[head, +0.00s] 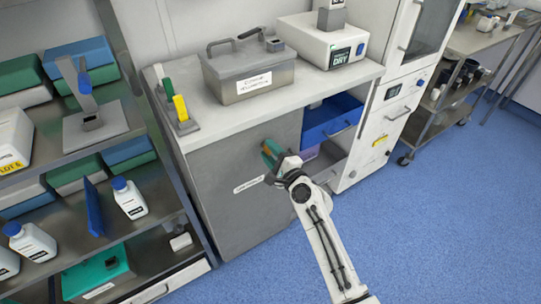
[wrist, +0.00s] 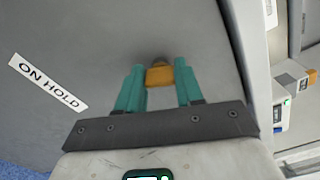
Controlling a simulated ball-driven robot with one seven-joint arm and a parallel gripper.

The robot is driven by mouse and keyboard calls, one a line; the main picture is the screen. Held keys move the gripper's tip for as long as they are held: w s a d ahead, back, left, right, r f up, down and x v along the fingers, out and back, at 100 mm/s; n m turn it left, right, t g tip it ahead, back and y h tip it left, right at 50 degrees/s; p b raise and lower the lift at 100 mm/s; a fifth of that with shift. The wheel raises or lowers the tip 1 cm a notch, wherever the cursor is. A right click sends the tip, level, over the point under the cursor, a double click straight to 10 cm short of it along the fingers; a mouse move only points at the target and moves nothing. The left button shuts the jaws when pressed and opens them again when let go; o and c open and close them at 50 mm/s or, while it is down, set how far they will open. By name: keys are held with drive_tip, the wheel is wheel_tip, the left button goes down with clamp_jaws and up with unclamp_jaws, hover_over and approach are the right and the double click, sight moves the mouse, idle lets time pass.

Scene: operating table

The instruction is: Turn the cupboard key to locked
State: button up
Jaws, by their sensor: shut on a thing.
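The cupboard door (head: 240,195) is grey and shut, under the left part of the white counter. It fills most of the wrist view (wrist: 80,55). The key (wrist: 159,75) shows in the wrist view as an orange-yellow block against the door. My gripper (wrist: 160,82) has green fingers on either side of the key and is shut on it. In the head view my gripper (head: 271,152) is at the door's upper right part. The lock behind the key is mostly hidden, and I cannot tell which way the key is turned.
A label reading "ON HOLD" (wrist: 47,84) is on the door. Right of the door is an open blue drawer (head: 332,117). A grey lidded box (head: 248,75) and a white device (head: 322,42) stand on the counter (head: 222,112). Shelves with bottles (head: 129,198) stand left; blue floor is clear in front.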

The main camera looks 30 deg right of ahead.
drive_tip(key=shift+f+n+b, duration=0.15)
drive_tip(key=shift+n+b, duration=0.85)
drive_tip(key=shift+n, duration=1.2)
drive_tip(key=o, duration=1)
drive_tip(key=shift+o, duration=0.2)
drive_tip(key=shift+s, duration=0.1)
drive_tip(key=s+d, duration=0.1)
drive_tip(key=s, duration=0.9)
drive_tip(key=shift+s, duration=0.25)
